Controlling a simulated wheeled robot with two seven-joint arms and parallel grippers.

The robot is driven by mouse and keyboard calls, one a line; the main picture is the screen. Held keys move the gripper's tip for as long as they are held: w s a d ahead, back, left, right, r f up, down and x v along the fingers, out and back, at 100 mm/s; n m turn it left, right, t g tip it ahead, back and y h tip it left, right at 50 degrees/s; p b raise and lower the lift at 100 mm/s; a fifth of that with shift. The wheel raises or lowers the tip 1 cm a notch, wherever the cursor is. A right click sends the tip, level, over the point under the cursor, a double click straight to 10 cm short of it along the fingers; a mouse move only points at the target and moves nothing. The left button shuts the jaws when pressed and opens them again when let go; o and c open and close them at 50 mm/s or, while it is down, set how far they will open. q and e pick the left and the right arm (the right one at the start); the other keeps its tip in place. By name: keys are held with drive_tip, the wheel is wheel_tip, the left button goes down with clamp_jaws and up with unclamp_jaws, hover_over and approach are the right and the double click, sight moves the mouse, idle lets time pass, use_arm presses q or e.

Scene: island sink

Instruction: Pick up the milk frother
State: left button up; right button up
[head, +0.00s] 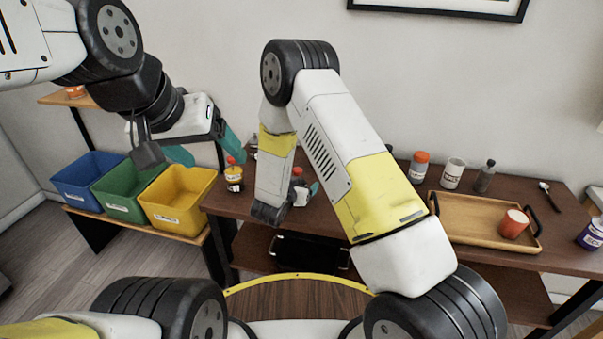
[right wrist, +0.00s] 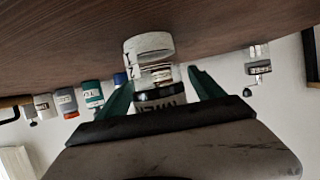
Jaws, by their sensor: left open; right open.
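I cannot tell for sure which thing is the milk frother. A slim white-and-black tool (head: 547,195) lies on the table right of the tray. In the right wrist view, which is upside down, a cylindrical container (right wrist: 149,47) with a pale base, a clear part and a dark lettered band stands between my right fingers; contact is unclear. My right gripper (right wrist: 161,93) is open, low over the left part of the table, mostly hidden behind my arm in the head view. My left gripper (head: 205,150) is open and empty, raised above the bins.
The wooden tray (head: 465,226) holds a red cup (head: 513,223). An orange-capped jar (head: 420,163), a white mug (head: 453,172) and a dark bottle (head: 485,177) stand behind it. A jar (head: 234,177) stands at the table's left end. Blue, green and yellow bins (head: 178,215) stand left.

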drive_tip(key=c, duration=1.6)
drive_tip(key=shift+o, duration=0.2)
drive_tip(key=shift+r, duration=0.25)
